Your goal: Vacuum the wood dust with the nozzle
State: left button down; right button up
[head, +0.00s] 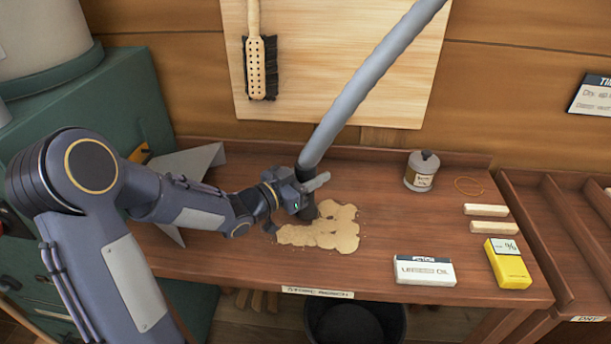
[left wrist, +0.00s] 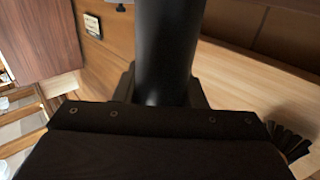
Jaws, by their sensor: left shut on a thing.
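The wood dust (head: 322,234) lies as a pale tan patch of several merged heaps on the brown bench, in the head view. The nozzle (head: 308,209) is a dark tube at the end of a grey hose (head: 362,83) that comes down from the top. My left gripper (head: 307,190) is shut on the nozzle just above the dust. The nozzle's lower end is at the dust's upper left part; I cannot tell whether it touches. In the left wrist view the dark nozzle (left wrist: 165,50) stands between the fingers. My right gripper is not in view.
The bench (head: 370,190) carries a small labelled can (head: 421,172), a white box (head: 424,271), a yellow box (head: 507,263) and two pale blocks (head: 486,210) on the right. A grey angled sheet (head: 188,165) stands at left. A black bucket (head: 355,322) is below the front edge.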

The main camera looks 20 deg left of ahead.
pick_arm(q)
jog(key=w+d+b, duration=0.2)
jog(key=d+b, duration=0.5)
jog(key=d, duration=0.4)
jog(key=shift+w, duration=0.35)
dwell(1.0)
jog(key=s+d+b, duration=0.1)
jog(key=s+b, duration=0.2)
jog(key=s, duration=0.3)
jog(key=shift+s+d+b, duration=0.3)
jog(key=shift+b, duration=0.1)
dwell(0.7)
